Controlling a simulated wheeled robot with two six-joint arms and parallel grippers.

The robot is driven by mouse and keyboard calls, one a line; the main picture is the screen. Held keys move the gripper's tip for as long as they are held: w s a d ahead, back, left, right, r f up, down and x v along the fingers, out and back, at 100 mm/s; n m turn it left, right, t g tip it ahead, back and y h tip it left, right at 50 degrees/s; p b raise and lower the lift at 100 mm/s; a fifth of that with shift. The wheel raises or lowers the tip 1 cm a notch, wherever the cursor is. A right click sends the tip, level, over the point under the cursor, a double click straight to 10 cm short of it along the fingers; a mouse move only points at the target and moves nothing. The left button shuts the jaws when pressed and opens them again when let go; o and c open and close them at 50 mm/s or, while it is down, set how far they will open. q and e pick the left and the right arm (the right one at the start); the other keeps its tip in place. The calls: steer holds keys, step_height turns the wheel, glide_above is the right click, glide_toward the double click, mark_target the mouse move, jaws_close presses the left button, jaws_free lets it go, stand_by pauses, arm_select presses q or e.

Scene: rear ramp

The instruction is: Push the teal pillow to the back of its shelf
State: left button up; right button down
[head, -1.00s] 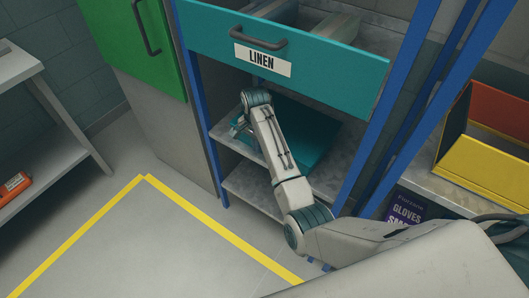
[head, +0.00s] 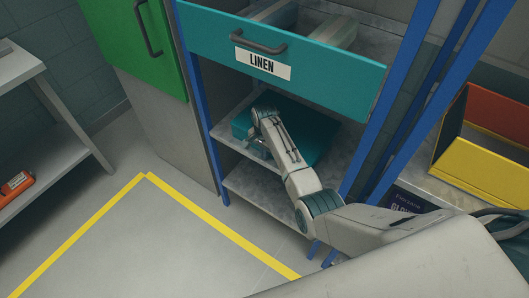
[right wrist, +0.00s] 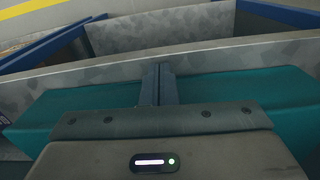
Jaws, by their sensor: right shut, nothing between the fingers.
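The teal pillow (head: 310,137) lies on the grey shelf (head: 232,141) under the LINEN drawer, partly hidden by my right arm. In the right wrist view the pillow (right wrist: 235,90) shows on both sides of my right gripper (right wrist: 160,72). That gripper's fingers are together with nothing between them. In the head view my right gripper (head: 258,150) is low at the front side of the pillow, near the shelf's front edge. I cannot tell whether the fingers touch the pillow. My left gripper is not in view.
The teal LINEN drawer (head: 330,72) juts out above the pillow's shelf. Blue posts (head: 385,125) stand at the unit's sides. A lower shelf (head: 260,190) lies beneath. A yellow bin (head: 480,155) stands to the right. The floor at left front is clear.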

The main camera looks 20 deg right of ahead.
steer(key=w+d+b, duration=0.1)
steer(key=w+d, duration=0.1)
steer(key=d, duration=0.1)
steer(key=w+d+b, duration=0.2)
steer(key=d, duration=0.1)
steer(key=w+d+b, duration=0.2)
steer(key=w+d, duration=0.1)
steer(key=d, duration=0.1)
steer(key=shift+f, duration=0.25)
steer(key=shift+w+d+r, duration=0.1)
steer(key=shift+w+d, duration=0.05)
steer(key=shift+d, duration=0.2)
steer(key=shift+r, duration=0.2)
